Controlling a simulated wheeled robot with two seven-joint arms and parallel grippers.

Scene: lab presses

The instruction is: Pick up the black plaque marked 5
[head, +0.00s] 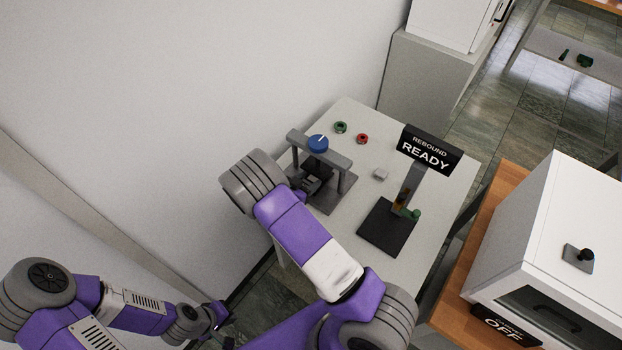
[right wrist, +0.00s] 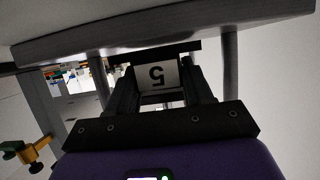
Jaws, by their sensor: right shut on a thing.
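The plaque is under the flat top of a frame, between two upright posts. In the head view my right gripper (head: 312,183) is at the grey press frame (head: 341,160) with the blue knob (head: 318,143); my arm partly hides it, and I cannot make out the plaque there. My left gripper (head: 222,318) is low at the left, away from the table, too small to read.
The pale table (head: 345,112) also holds a green ring (head: 340,127), a red ring (head: 362,138), a small grey block (head: 380,174) and a sign reading REBOUND READY (head: 431,150). A white cabinet (head: 560,225) stands on a wooden bench at right. The wall is close on the left.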

